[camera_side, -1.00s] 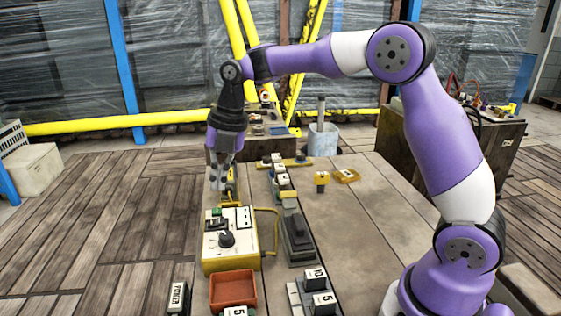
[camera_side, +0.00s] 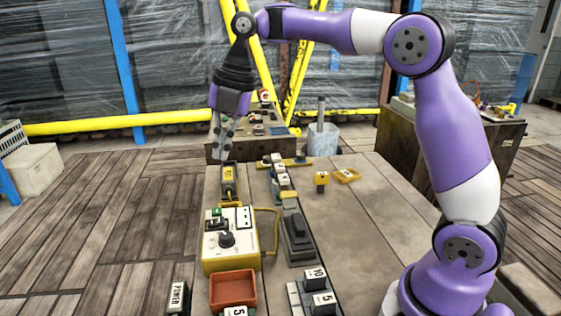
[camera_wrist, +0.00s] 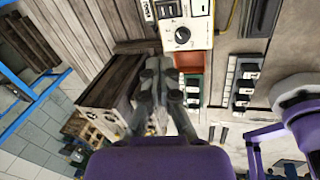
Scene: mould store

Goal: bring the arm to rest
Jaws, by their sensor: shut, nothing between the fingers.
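My gripper (camera_side: 222,148) hangs at the upper left of the bench in the side view, fingers pointing down and shut with nothing between them. It is clear of the bench, a little above a yellow and dark block (camera_side: 229,178) at the bench's far left. My gripper also shows in the wrist view (camera_wrist: 163,65), its fingers close together. The purple and white arm is raised and reaches left across the bench.
A cream control box (camera_side: 230,240) with a black knob stands at the left, with an orange tray (camera_side: 233,290) in front of it. A dark pedal-like block (camera_side: 298,232) and several labelled blocks stand nearby. The bench's middle right (camera_side: 365,215) is bare.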

